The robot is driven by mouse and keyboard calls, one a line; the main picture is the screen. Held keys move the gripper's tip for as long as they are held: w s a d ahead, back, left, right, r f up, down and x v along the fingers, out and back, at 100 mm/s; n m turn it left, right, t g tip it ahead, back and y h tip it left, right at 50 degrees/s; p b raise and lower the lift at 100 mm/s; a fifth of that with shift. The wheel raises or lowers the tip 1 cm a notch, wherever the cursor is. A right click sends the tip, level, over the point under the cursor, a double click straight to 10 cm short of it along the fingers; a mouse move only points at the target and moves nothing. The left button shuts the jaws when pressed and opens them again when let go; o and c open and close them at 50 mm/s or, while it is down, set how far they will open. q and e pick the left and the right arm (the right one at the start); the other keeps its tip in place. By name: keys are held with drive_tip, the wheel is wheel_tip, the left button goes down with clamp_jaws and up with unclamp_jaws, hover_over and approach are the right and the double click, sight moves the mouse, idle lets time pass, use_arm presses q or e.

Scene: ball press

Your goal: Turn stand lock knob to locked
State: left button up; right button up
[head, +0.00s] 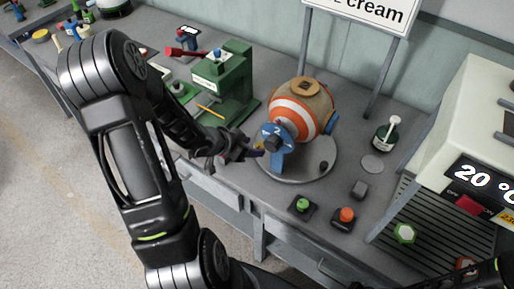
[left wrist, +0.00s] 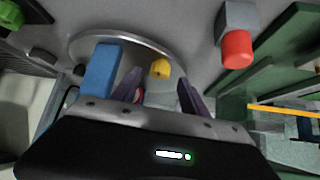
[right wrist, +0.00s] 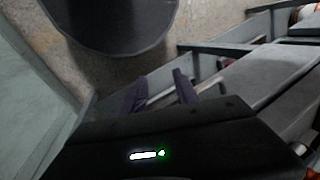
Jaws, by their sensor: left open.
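The ball (head: 298,110), striped orange and white with a wooden top, rests in a blue stand (head: 277,158) on a round grey plate (head: 310,170). A dark knob (head: 273,144) shows on the stand's front. I cannot tell which knob is the lock. My right gripper (right wrist: 161,88) is open and empty.
A green press (head: 222,82) stands left of the ball. Green (head: 303,205) and orange (head: 346,215) buttons sit at the table's front. A machine with a "20 °C" display (head: 480,185) is at the right.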

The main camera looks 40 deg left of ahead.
sight(258, 147)
use_arm(q)
drive_tip(key=shift+x, duration=1.85)
clamp_jaws()
